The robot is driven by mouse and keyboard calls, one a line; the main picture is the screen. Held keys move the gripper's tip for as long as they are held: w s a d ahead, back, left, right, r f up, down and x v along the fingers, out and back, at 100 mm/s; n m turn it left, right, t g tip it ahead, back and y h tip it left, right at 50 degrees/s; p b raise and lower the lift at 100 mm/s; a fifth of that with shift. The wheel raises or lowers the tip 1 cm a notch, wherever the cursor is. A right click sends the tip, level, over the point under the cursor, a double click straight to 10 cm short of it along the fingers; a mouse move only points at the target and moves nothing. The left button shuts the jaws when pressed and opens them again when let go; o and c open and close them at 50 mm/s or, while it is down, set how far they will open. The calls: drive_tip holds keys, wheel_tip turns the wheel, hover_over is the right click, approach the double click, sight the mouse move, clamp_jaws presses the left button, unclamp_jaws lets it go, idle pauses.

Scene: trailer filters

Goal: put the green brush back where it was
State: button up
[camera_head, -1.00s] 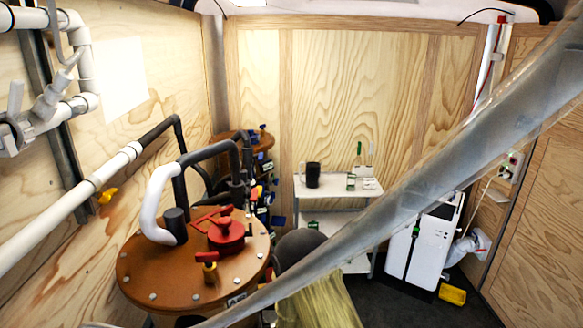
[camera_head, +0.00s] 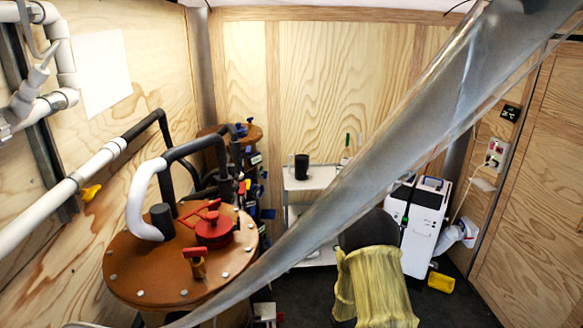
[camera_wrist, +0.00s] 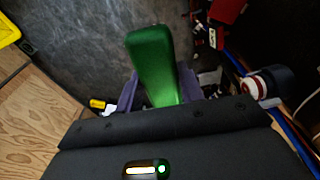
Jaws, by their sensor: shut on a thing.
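The green brush (camera_wrist: 152,60) shows in the wrist view as a smooth green handle between the two fingers of my gripper (camera_wrist: 160,92). My gripper is shut on it. The brush's other end is hidden below the fingers. In the head view a white cart (camera_head: 318,180) stands against the back wall. A dark mug (camera_head: 301,167) stands on its top. A thin upright thing with a green end (camera_head: 347,140) stands to the mug's right, partly covered by a translucent strip. I cannot make out my gripper or the held brush in the head view.
A brown round tank lid (camera_head: 150,265) with red valves fills the lower left. A white unit (camera_head: 425,235) stands right of the cart, with a yellow thing (camera_head: 440,282) on the floor. The translucent strip (camera_head: 360,185) crosses the head view. Dark floor shows between.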

drive_tip(key=s+f, duration=0.3)
drive_tip(key=f, duration=1.1)
drive_tip(key=shift+s+f, duration=0.3)
drive_tip(key=shift+s, duration=0.1)
drive_tip(key=shift+d, duration=0.1)
